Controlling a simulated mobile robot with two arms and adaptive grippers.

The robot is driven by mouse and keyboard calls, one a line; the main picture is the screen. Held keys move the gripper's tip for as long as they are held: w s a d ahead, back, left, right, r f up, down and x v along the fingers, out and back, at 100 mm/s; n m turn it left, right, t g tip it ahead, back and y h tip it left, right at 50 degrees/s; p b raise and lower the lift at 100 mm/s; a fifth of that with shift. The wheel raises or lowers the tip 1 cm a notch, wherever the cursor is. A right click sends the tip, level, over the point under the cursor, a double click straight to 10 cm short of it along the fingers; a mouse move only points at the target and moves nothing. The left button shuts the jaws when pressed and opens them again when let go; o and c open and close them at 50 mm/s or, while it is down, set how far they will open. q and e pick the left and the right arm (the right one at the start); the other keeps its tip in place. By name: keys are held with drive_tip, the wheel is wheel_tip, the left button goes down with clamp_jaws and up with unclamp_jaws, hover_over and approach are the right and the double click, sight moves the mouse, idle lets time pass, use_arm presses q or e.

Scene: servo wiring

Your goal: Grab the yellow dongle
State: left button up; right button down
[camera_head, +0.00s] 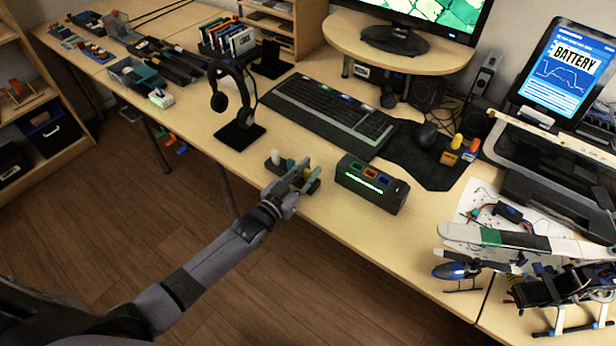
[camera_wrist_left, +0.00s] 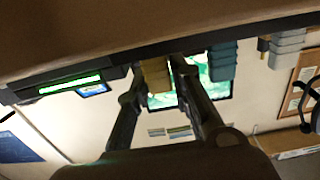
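The yellow dongle (camera_wrist_left: 155,78) shows in the left wrist view, where the desk appears upside down along the top. It is in a row with a teal dongle (camera_wrist_left: 222,62) and a grey dongle (camera_wrist_left: 284,50). My left gripper (camera_wrist_left: 158,70) has one finger on each side of the yellow dongle. The gap is narrow, and I cannot tell whether both fingers touch it. In the head view my left gripper (camera_head: 304,175) is at the desk's front edge and hides most of the dongle row. My right gripper is not in view.
A black box with a green light strip (camera_head: 372,183) stands right of the dongles. A headphone stand (camera_head: 240,133) is behind to the left, and a keyboard (camera_head: 333,115) lies behind. A model helicopter (camera_head: 470,268) stands at the right. The floor before the desk is clear.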

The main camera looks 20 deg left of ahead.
use_arm(q)
drive_tip(key=c, duration=0.4)
drive_tip(key=shift+o, duration=0.2)
drive_tip(key=shift+r, duration=0.1)
